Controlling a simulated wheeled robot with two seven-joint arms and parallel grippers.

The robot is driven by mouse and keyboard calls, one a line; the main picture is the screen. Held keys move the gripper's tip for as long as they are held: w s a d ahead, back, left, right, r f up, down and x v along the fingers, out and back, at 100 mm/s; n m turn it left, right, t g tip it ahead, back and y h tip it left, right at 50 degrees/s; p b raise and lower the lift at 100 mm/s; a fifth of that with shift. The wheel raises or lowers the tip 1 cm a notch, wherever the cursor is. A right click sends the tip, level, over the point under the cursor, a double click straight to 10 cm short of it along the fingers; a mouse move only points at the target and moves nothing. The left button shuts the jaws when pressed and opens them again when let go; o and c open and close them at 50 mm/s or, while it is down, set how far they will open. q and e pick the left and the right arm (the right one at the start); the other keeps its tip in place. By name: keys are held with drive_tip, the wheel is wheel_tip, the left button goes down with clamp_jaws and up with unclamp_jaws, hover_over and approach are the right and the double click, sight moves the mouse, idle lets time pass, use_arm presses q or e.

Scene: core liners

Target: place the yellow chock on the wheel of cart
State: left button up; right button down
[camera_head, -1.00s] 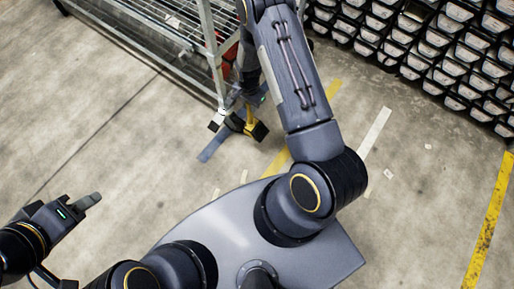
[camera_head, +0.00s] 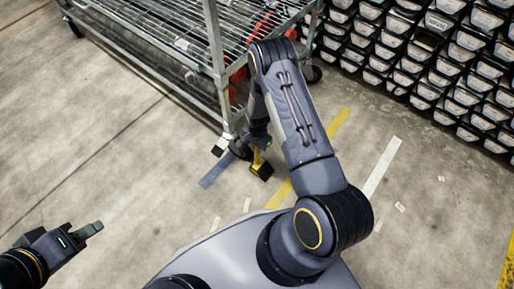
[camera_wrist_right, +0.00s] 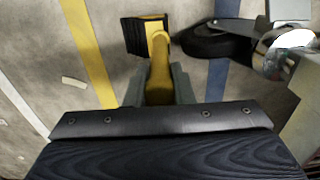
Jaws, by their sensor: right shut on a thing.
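The yellow chock (camera_head: 260,165) with black block ends is held low by the floor, just right of the cart's near corner wheel (camera_head: 241,149). My right gripper (camera_head: 262,144) is shut on it. In the right wrist view the chock's yellow handle (camera_wrist_right: 158,62) lies between the gripper fingers, with its striped black block (camera_wrist_right: 143,36) beyond. The black wheel (camera_wrist_right: 205,43) is right of the chock there, with a visible gap. The metal wire cart (camera_head: 212,60) stands at the top. My left gripper (camera_head: 90,230) is at lower left, away from the cart; its finger opening is unclear.
Blue tape (camera_head: 217,170) lies on the floor by the wheel, and yellow tape (camera_head: 338,125) runs right of the chock. Racks of black bins (camera_head: 420,60) fill the upper right. Open concrete floor (camera_head: 110,150) lies to the left.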

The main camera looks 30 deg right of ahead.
drive_tip(key=shift+r, duration=0.1)
drive_tip(key=shift+f, duration=0.2)
drive_tip(key=c, duration=1.3)
unclamp_jaws()
drive_tip(key=shift+o, duration=0.2)
drive_tip(key=shift+r, duration=0.15)
